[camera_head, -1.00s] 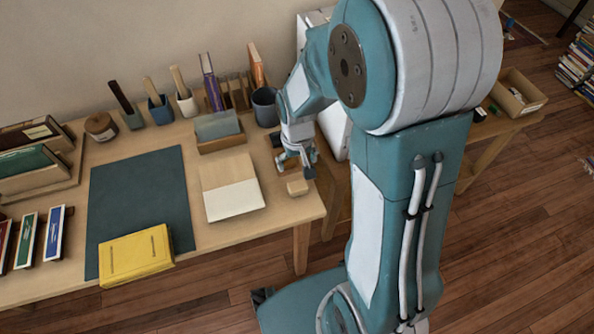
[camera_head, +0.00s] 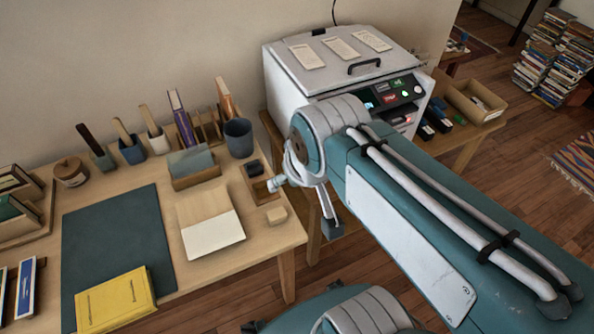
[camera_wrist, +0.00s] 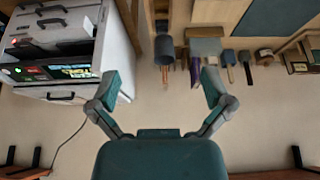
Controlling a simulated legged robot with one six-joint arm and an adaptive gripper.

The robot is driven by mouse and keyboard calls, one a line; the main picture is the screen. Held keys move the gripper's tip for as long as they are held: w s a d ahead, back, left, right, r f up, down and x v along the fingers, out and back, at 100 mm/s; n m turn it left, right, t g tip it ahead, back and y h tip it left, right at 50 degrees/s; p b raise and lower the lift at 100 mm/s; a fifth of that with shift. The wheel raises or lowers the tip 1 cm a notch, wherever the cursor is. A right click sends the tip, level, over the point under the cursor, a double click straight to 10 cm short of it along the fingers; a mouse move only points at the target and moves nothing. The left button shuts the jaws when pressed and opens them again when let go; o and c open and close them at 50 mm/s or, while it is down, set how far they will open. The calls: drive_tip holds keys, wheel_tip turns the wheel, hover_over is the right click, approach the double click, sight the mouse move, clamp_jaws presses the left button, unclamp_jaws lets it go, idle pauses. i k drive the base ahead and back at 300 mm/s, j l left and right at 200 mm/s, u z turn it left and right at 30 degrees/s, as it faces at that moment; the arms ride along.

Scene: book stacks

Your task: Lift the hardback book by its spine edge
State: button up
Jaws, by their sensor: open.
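A yellow hardback book (camera_head: 116,301) lies flat near the front edge of the dark mat (camera_head: 115,228) in the head view. I cannot make out the yellow book in the wrist view. My gripper (camera_wrist: 162,86) is open in the wrist view, with two teal fingers spread wide and nothing between them. The wrist view faces the wall and shows the desk items upside down. In the head view, the end of my arm is at the desk's right side, well away from the yellow book, and my fingers are not clear there.
Slim books (camera_head: 27,290) stand at left.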

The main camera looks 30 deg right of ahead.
sight(110, 306)
drive_tip(key=k+j+u, duration=0.1)
drive_tip(key=j+u, duration=0.5)
drive_tip(key=u, duration=0.6)
drive_tip(key=l+u, duration=0.15)
drive_tip(key=u, duration=0.25)
drive_tip(key=l+u, duration=0.1)
drive_tip(key=u, duration=0.35)
drive_tip(key=l+u, duration=0.1)
drive_tip(key=u, duration=0.7)
